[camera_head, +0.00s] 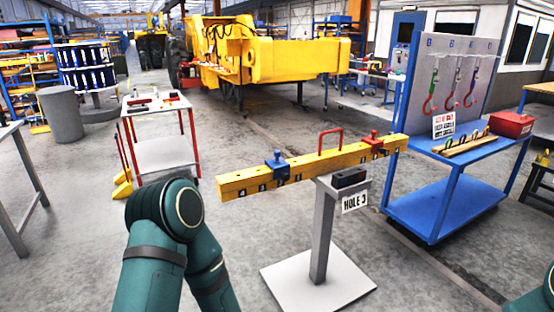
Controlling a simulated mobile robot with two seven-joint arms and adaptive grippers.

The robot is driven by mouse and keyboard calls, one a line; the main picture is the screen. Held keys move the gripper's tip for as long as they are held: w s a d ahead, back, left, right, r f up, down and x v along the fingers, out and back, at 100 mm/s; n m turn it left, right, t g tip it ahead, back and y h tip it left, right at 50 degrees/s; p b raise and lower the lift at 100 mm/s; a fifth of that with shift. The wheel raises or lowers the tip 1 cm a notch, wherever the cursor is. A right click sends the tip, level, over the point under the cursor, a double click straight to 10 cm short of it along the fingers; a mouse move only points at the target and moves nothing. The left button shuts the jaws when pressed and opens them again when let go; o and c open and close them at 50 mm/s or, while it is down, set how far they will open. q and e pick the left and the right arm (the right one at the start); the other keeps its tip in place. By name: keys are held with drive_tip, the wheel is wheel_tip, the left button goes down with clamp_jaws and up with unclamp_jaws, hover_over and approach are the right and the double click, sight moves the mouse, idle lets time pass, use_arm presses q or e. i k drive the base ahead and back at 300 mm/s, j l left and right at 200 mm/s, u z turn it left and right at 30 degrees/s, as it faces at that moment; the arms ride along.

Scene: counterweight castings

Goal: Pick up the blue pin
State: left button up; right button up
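The blue pin (277,161) sits upright on a yellow beam (234,183), left of the beam's middle. The beam rests on a grey stand and has a row of dark marks along its side. A red handle (320,136) rises from the beam's middle, and a red pin-like piece (373,138) sits toward its right end. A "HOLE 3" sign (355,201) hangs on the stand. My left arm rises at the lower left, apart from the beam, and its gripper does not show. Only a bit of my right arm shows at the lower right corner.
A blue cart (446,205) at the right bears a hook board (453,77), a wooden rack and a red box (511,124). A white and red trolley (163,153) stands at the left. The stand's base plate (318,286) lies on the floor. Yellow machinery (292,60) is behind.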

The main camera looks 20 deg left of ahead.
sight(277, 154)
drive_tip(key=i+j+z, duration=0.1)
drive_tip(key=i+j, duration=0.7)
